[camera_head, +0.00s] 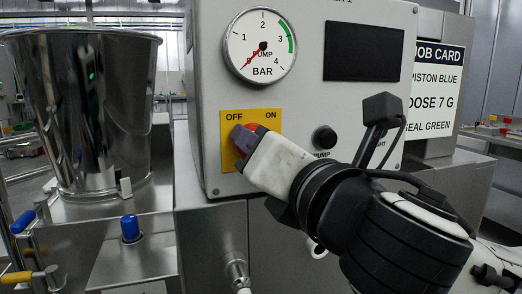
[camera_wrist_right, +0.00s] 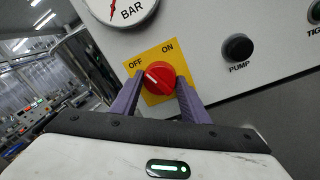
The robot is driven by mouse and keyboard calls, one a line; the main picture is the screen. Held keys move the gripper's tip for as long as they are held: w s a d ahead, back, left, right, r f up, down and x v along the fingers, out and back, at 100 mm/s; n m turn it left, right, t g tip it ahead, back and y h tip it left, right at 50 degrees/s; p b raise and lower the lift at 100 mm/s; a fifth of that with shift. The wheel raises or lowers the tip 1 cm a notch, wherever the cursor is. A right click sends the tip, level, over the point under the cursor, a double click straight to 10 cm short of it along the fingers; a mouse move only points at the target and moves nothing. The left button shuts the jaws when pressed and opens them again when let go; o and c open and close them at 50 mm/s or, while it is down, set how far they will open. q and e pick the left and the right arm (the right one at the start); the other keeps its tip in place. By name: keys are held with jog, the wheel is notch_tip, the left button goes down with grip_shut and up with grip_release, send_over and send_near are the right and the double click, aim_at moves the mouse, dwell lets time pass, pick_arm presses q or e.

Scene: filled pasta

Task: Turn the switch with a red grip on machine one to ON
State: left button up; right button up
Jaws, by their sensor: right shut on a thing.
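The switch's red grip (camera_wrist_right: 158,77) sits on a yellow plate (camera_wrist_right: 167,56) marked OFF at left and ON at right. My left gripper is in neither view.
The grey machine panel (camera_head: 212,60) also carries a pressure gauge (camera_head: 261,46) with its needle near 0, a dark screen (camera_head: 362,52) and a black PUMP button (camera_head: 325,137). A steel hopper (camera_head: 95,110) stands at left. A job card (camera_head: 434,85) hangs at right.

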jog(key=m, duration=1.4)
jog(key=shift+a+t+h, duration=0.1)
jog(key=shift+t+h, duration=0.3)
jog(key=o, duration=1.1)
jog(key=shift+c, duration=0.2)
